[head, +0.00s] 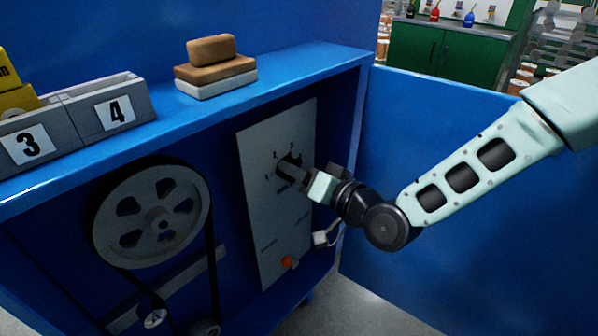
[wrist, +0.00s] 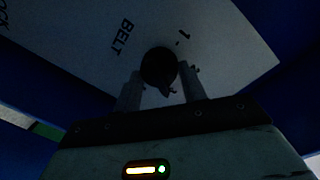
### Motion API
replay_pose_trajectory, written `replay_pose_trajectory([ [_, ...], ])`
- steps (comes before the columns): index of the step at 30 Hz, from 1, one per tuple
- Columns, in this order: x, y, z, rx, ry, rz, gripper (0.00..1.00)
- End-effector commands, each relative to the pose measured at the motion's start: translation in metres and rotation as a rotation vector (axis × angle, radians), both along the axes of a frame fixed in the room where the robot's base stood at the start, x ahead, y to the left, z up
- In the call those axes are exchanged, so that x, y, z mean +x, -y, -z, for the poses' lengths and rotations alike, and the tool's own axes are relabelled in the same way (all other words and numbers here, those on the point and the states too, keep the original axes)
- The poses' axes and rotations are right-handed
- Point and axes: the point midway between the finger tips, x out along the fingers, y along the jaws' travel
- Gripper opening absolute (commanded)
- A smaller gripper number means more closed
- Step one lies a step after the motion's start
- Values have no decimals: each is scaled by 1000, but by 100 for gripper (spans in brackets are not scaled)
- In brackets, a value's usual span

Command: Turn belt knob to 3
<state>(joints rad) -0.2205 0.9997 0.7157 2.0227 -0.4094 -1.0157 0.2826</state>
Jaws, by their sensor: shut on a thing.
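The belt knob (wrist: 158,66) is a dark round knob on a pale control panel (head: 262,225) inside the blue cabinet. The word BELT and a numeral 1 show beside it in the wrist view. My gripper (head: 287,168) reaches in from the right and meets the panel at the knob. In the wrist view my gripper's two fingers (wrist: 163,88) stand on either side of the knob, shut on it. In the head view the fingers hide much of the knob. Its exact pointer setting cannot be read.
A large grey pulley (head: 163,224) with a belt is left of the panel. A red-orange button (head: 288,262) sits low on the panel. The blue door (head: 440,170) stands open at right.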

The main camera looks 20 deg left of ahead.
Motion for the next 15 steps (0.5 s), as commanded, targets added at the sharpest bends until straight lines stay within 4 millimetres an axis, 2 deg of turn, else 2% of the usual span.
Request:
replay_pose_trajectory([
  [5,0,1,1,-3,-1,0,19],
  [6,0,1,1,-3,-1,0,47],
  [8,0,1,1,-2,-1,1,63],
  [15,0,0,1,-2,0,0,63],
])
